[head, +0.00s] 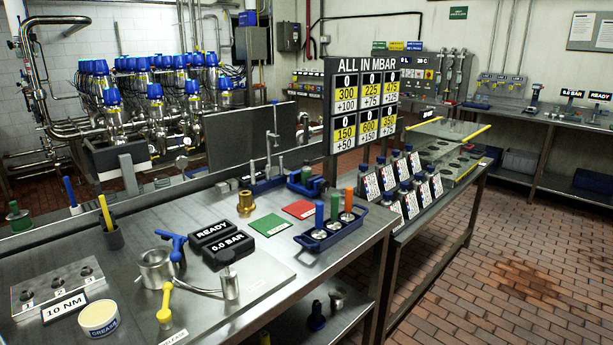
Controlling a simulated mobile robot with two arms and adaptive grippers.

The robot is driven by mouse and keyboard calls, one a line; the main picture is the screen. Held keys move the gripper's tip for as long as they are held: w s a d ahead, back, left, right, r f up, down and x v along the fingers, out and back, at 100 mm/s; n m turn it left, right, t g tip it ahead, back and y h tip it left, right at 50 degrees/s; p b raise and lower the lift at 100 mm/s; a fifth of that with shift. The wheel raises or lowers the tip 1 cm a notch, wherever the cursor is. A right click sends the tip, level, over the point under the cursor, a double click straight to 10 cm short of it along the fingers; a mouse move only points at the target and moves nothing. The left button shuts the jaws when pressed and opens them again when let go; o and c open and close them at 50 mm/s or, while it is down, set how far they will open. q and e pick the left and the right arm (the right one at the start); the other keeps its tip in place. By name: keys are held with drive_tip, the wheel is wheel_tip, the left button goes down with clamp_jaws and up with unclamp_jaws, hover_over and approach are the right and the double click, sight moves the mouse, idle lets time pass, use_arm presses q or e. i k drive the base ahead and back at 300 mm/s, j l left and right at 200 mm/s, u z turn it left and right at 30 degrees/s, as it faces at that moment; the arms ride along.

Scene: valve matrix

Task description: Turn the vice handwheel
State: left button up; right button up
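A small blue block-like fixture (304,182), which looks like a vice, sits near the back edge of the steel workbench (215,310). A handwheel on it is too small to make out. To its left stands another blue-based fixture (262,185) with upright metal rods. I cannot tell for certain which of the two is the vice. Neither of my grippers shows in the head view.
A blue tray (330,236) with coloured-handled tools stands at the bench's right. Green (271,225) and red (299,209) mats lie nearby. A black READY display (212,233), a metal cup (156,268) and a grease tub (99,318) crowd the front. Tiled floor on the right is clear.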

sight(324, 186)
drive_tip(key=i+l+u, duration=0.1)
drive_tip(key=u, duration=0.35)
drive_tip(key=l+u, duration=0.2)
drive_tip(key=u, duration=0.2)
drive_tip(key=l+u, duration=0.2)
drive_tip(key=u, duration=0.25)
drive_tip(key=l+u, duration=0.2)
drive_tip(key=l, duration=0.35)
drive_tip(key=l+u, duration=0.2)
drive_tip(key=l, duration=0.35)
drive_tip(key=k+l+u, duration=0.2)
drive_tip(key=l, duration=0.35)
drive_tip(key=l+u, duration=0.25)
drive_tip(key=l, duration=0.3)
